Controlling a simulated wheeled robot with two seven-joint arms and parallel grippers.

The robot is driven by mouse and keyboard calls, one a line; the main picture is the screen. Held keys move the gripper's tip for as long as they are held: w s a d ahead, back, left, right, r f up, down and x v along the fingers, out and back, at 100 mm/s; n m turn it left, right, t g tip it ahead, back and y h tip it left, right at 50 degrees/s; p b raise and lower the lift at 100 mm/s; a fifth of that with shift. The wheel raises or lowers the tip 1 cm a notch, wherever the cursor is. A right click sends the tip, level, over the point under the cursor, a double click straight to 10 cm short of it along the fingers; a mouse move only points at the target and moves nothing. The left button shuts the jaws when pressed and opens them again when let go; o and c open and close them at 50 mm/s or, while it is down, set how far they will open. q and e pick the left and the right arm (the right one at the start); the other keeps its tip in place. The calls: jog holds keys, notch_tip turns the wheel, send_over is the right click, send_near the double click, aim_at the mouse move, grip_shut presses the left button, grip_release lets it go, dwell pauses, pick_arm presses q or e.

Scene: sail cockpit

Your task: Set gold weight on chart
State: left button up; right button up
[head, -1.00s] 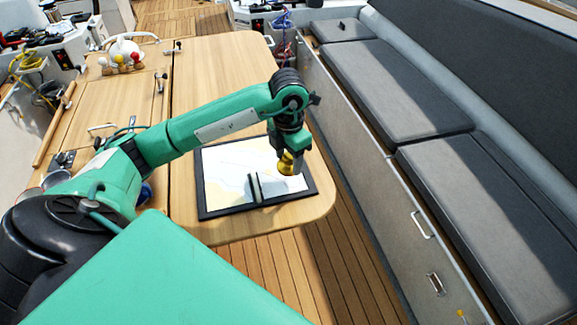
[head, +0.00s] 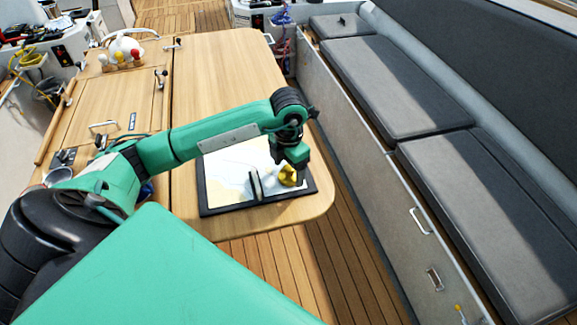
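The gold weight (head: 287,176) is over the right part of the chart (head: 226,163), low and apparently touching it. The chart lies flat in a dark frame on the table's near end. My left gripper (head: 295,177) points down at the weight, with a dark finger close along its right side. The other finger is not clear, so I cannot tell whether the gripper still holds the weight. My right gripper is out of view.
A dark and light bar-shaped object (head: 256,186) stands on the chart just left of the weight. The wooden table (head: 222,75) is clear beyond my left arm. Grey bench cushions (head: 400,90) run along the right, past a strip of floor.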

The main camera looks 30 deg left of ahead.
aim_at(289, 167)
pick_arm(q)
jog(key=shift+r, duration=0.1)
notch_tip(289, 167, up, 12)
jog(key=b, duration=0.3)
dwell(0.4)
dwell(0.5)
